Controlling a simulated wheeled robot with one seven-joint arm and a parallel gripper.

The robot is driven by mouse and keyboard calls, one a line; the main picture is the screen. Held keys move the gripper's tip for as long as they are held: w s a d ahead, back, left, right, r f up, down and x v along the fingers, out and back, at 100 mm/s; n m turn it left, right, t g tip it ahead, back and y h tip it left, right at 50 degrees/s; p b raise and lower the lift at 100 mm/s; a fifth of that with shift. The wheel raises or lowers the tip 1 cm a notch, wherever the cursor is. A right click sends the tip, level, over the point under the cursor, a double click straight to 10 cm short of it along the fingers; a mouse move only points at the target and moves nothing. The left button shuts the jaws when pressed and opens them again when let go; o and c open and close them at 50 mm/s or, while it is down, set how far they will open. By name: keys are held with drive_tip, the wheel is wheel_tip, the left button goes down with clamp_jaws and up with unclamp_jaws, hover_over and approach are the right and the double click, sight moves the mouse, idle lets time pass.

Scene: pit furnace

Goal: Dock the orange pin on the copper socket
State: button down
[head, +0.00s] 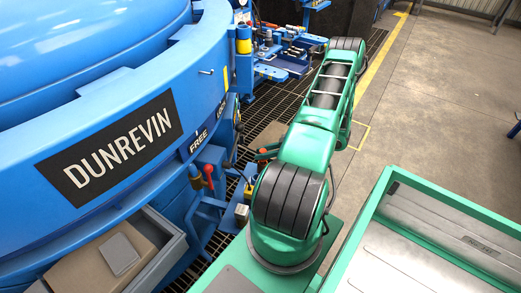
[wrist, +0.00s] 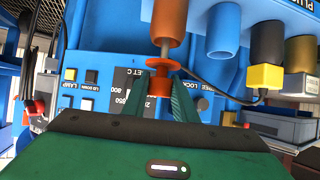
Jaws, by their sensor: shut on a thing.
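In the wrist view, my gripper (wrist: 160,84) has its green fingers closed on the orange pin (wrist: 162,64). The pin shows an orange flange, an orange grip between the fingers and a grey shaft pointing up in the picture. The copper socket (wrist: 168,18), an orange-brown cylinder, is directly above and in line with the shaft. The shaft's end meets the socket's mouth; I cannot tell how deep it goes.
Beside the copper socket are a blue socket (wrist: 224,32), a black one with a yellow end (wrist: 266,45) and a brown one (wrist: 299,55). A control panel with buttons (wrist: 80,88) and a dark cable are close behind. The blue furnace (head: 110,150) stands left of my arm.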

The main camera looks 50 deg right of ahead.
drive_tip(key=shift+f, duration=0.9)
drive_tip(key=shift+f, duration=0.5)
idle(1.0)
drive_tip(key=c, duration=1.7)
unclamp_jaws()
drive_tip(key=v, duration=1.1)
drive_tip(key=shift+f, duration=0.1)
